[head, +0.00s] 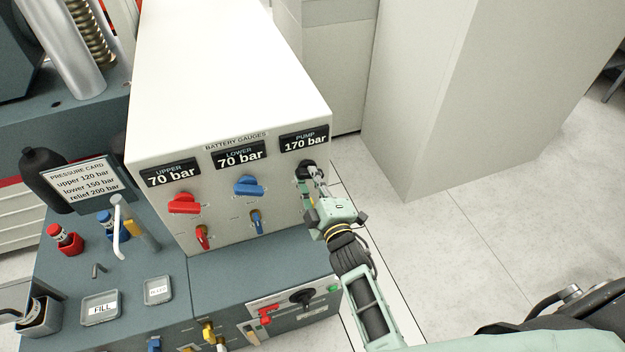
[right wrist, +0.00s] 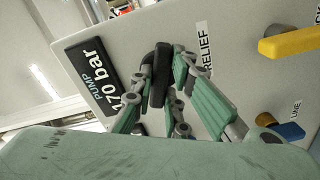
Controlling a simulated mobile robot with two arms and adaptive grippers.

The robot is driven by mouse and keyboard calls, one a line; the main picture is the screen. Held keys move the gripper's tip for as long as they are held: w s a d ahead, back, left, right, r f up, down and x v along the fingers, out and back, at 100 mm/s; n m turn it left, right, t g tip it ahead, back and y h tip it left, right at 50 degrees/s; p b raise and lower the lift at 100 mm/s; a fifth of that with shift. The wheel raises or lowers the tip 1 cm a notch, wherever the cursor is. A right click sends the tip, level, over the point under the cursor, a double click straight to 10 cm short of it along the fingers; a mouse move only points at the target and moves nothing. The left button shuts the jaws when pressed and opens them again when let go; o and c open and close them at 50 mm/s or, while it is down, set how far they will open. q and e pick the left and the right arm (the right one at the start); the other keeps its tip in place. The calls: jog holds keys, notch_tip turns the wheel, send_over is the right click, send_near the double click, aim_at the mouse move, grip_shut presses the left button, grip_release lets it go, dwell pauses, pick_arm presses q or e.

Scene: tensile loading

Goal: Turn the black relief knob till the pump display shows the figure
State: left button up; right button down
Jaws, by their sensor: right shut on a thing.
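The black relief knob (head: 305,168) is on the right side of the white panel, under the pump display (head: 303,140), which reads 170 bar. In the right wrist view the knob (right wrist: 157,75) sits between my fingers, beside the label RELIEF. My right gripper (head: 318,178) is shut on the knob; it also shows in the right wrist view (right wrist: 160,88). The pump display (right wrist: 98,82) reads 170 bar there too. The pressure card (head: 88,183) reads upper 120 bar, lower 150 bar, relief 200 bar. My left gripper is not in view.
Upper (head: 171,175) and lower (head: 239,154) displays both read 70 bar. A red knob (head: 184,203) and a blue knob (head: 248,186) sit under them, with small levers below. A yellow handle (right wrist: 291,43) is near my right gripper. Trays, including FILL (head: 100,309), lie left.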

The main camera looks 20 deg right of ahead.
jog(key=shift+f+n, duration=0.1)
jog(key=shift+n, duration=0.3)
jog(key=c, duration=1.7)
grip_release()
jog(key=shift+s, duration=0.1)
jog(key=s, duration=0.7)
jog(key=shift+s+d, duration=0.1)
jog(key=shift+s, duration=0.1)
